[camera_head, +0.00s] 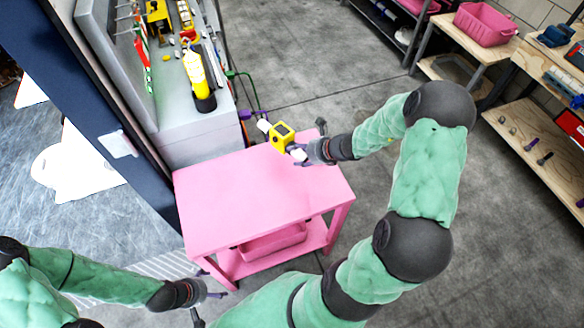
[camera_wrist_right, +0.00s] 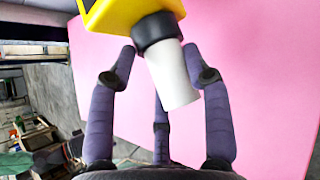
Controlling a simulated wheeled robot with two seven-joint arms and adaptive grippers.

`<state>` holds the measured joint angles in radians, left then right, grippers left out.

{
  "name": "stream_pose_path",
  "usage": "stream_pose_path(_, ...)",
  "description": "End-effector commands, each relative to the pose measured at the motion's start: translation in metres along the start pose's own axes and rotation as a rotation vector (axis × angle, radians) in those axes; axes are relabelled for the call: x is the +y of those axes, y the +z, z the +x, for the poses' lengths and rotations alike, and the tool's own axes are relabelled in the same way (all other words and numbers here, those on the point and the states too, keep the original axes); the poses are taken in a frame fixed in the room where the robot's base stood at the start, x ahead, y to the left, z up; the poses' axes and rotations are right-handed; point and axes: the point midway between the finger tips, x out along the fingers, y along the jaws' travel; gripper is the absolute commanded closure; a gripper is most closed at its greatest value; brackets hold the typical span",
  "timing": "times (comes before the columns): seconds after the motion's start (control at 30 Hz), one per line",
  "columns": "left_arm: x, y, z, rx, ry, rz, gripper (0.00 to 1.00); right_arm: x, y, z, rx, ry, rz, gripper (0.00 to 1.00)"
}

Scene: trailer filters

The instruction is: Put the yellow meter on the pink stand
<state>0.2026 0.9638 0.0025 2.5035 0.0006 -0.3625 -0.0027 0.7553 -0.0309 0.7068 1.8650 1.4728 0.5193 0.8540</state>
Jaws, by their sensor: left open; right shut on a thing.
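The yellow meter (camera_head: 281,136) has a dark display face and white pipe ends. It is at the far edge of the pink stand (camera_head: 235,200), towards the right; I cannot tell whether it touches the top. My right gripper (camera_head: 300,153) is shut on the meter's near white pipe end. In the right wrist view, the yellow meter (camera_wrist_right: 130,14) is cut off at the top, and its black collar and white pipe lie between my purple fingers (camera_wrist_right: 160,72). My left gripper (camera_head: 209,305) is open and empty, low in front of the stand.
The stand's top is otherwise bare, and a pink bin (camera_head: 272,243) sits on its lower shelf. A grey counter (camera_head: 190,130) with a yellow bottle (camera_head: 199,80) adjoins it at the back left. Wooden shelves (camera_head: 540,120) with a pink crate (camera_head: 486,24) stand right. Floor between is clear.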

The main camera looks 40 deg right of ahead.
Motion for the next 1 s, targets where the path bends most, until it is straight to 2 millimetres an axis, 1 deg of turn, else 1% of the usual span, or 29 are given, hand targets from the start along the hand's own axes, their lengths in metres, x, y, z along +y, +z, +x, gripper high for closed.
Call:
stream_pose_path(0.03,-0.002,0.0,0.005,0.0,0.0,0.0,0.12,-0.002,-0.004,0.005,-0.002,-0.001,-0.001,1.0)
stream_pose_path(0.17,-0.003,0.0,0.008,0.0,0.0,0.0,0.12,-0.004,-0.01,0.01,-0.002,-0.001,-0.001,1.0)
stream_pose_path(0.43,-0.01,-0.001,0.027,0.0,0.0,0.0,0.12,-0.014,-0.037,0.037,-0.001,-0.001,-0.001,1.0)
stream_pose_path(0.77,-0.009,-0.001,0.027,0.0,0.0,0.0,0.12,-0.014,-0.038,0.039,-0.002,-0.001,-0.002,1.0)
stream_pose_path(0.8,-0.009,-0.001,0.026,0.0,0.0,0.0,0.12,-0.014,-0.039,0.039,-0.001,-0.001,-0.001,0.42)
stream_pose_path(0.87,-0.009,-0.001,0.026,0.001,0.0,0.0,0.12,-0.014,-0.039,0.039,-0.001,-0.001,-0.001,0.26)
stream_pose_path(1.0,-0.009,-0.001,0.026,0.0,0.0,0.0,0.12,-0.014,-0.039,0.039,-0.001,-0.001,-0.001,0.26)
